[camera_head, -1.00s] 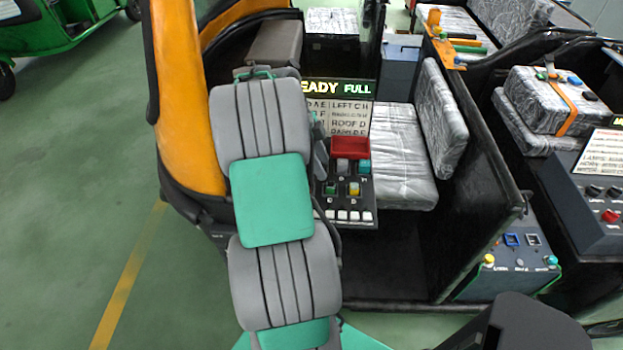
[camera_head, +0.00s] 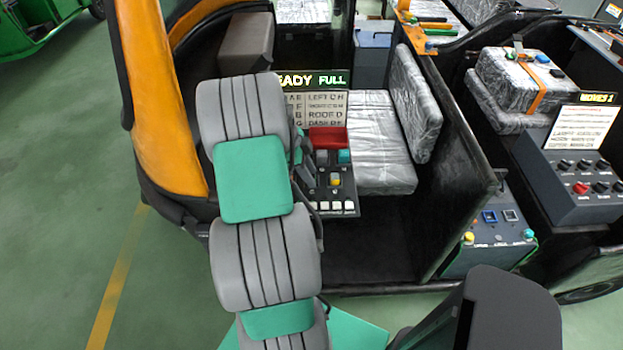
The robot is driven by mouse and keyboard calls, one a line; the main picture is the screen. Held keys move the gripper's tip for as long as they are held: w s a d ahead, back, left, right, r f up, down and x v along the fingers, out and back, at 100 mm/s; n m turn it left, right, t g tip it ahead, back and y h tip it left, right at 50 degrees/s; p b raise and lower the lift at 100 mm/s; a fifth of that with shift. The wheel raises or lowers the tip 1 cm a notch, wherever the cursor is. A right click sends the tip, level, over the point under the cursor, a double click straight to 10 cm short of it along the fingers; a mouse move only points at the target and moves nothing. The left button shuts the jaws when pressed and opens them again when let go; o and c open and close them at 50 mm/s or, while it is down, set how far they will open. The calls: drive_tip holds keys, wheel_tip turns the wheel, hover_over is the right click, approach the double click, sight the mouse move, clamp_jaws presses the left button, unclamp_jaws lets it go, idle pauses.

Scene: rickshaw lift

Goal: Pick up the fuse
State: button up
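A dark fuse panel (camera_head: 335,195) stands in the open vehicle in front of me. It carries a wide red block (camera_head: 328,138), a teal block (camera_head: 345,156), a yellow block (camera_head: 335,180) and a row of small white blocks (camera_head: 335,206) along its front edge. I cannot tell which of these is the fuse meant. Dark parts of my gripper (camera_head: 304,178) show at the panel's left side, just past my grey and green arm. The arm hides most of the gripper and the panel's left part. Its fingers' opening and any contact are not visible.
A lit sign (camera_head: 317,80) above a printed label board stands behind the panel. A plastic-wrapped seat (camera_head: 370,150) is to its right, and an orange pillar (camera_head: 160,100) to its left. A grey box with knobs (camera_head: 582,185) is at the right.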

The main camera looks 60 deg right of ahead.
clamp_jaws()
idle(0.4)
